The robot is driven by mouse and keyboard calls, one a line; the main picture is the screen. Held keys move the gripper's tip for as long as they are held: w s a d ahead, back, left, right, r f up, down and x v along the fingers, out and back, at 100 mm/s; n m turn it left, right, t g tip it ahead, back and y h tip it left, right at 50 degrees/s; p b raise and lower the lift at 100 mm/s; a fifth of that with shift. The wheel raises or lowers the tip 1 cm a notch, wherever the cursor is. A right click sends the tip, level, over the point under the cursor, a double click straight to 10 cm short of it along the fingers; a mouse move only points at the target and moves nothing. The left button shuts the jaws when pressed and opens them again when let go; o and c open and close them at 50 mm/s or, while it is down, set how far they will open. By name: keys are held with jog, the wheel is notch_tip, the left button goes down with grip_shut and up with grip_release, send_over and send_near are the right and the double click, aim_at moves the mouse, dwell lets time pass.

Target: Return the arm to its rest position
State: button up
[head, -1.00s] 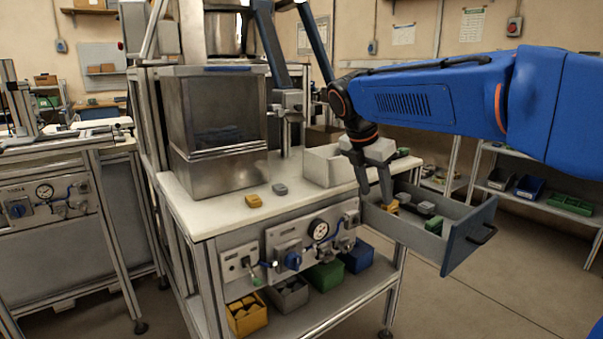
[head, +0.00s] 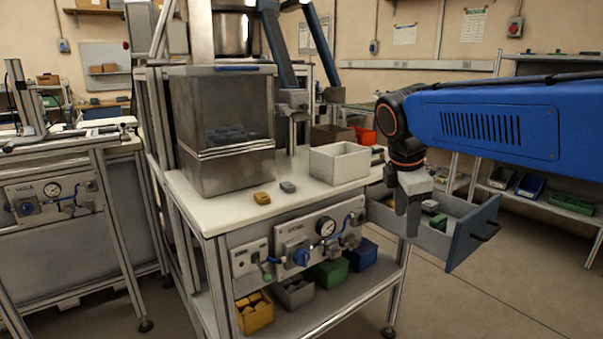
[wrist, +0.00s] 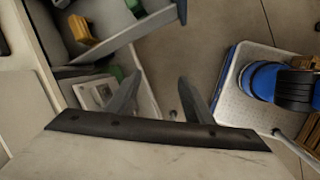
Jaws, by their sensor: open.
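My gripper (head: 407,215) hangs down from my blue arm, in front of the open drawer at the right end of the bench in the head view. In the wrist view, my gripper (wrist: 160,80) has its two fingers spread, with nothing between them. The fingers point past the drawer's edge towards the floor. The open grey drawer (head: 462,217) has a blue front and is partly hidden by my gripper. It holds a green piece (head: 437,223) and dark pieces. A yellow piece (wrist: 84,36) lies in the drawer in the wrist view.
The white bench top (head: 222,211) carries a metal bin (head: 222,120), a yellow piece (head: 262,198), a grey piece (head: 288,187) and an empty-looking white box (head: 340,163). Coloured bins, such as the green one (head: 330,272), sit on the shelf below. Floor right of the drawer is clear.

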jog(key=s+d+f+m+t+y, duration=0.1)
jog(key=s+d+f+m, duration=0.1)
jog(key=s+f+m, duration=0.5)
jog(key=s+d+f+m+y, duration=0.1)
jog(key=s+d+f+m, duration=0.2)
jog(key=s+f+m, duration=0.5)
jog(key=s+m, duration=0.3)
jog(key=s, duration=0.4)
jog(key=shift+d+f+m+t, duration=0.25)
jog(key=shift+f+m+t, duration=0.05)
jog(key=shift+t, duration=0.1)
jog(key=shift+s, duration=0.1)
